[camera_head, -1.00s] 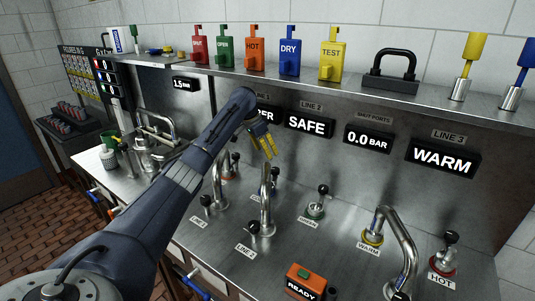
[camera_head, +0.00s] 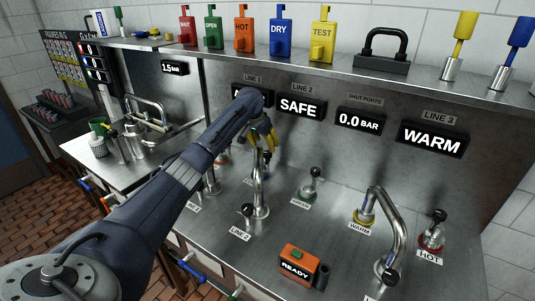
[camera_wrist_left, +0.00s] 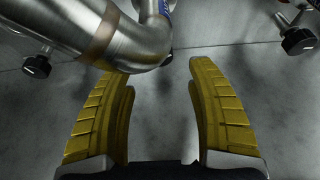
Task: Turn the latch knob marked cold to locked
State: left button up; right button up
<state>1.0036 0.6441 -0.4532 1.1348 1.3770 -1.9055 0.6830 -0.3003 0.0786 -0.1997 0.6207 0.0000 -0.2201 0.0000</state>
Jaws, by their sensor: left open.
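No knob label reading cold is legible in these frames. My left gripper (camera_head: 267,143) is open, its yellow fingers pointing down behind the bent steel spout of line 2 (camera_head: 260,185). A dark knob shows just below its fingertips (camera_head: 267,157); its label is hidden. In the left wrist view the open fingers (camera_wrist_left: 160,80) have nothing between them but bench surface. A steel pipe (camera_wrist_left: 125,42) crosses above them, with a scrap of blue (camera_wrist_left: 164,7) at the top edge. Black knobs stand at left (camera_wrist_left: 37,66) and right (camera_wrist_left: 298,41), clear of the fingers. My right gripper is out of view.
Knobs labelled warm (camera_head: 362,208) and hot (camera_head: 434,232) stand at the right beside a curved spout (camera_head: 396,225). A green-based knob (camera_head: 307,185) stands mid-bench. An orange box reading READY (camera_head: 298,264) is in front. Coloured tags line the shelf (camera_head: 420,83) above.

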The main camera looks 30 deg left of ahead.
aim_at(268, 152)
pick_arm(q)
jog(key=shift+x, duration=3.25)
grip_shut()
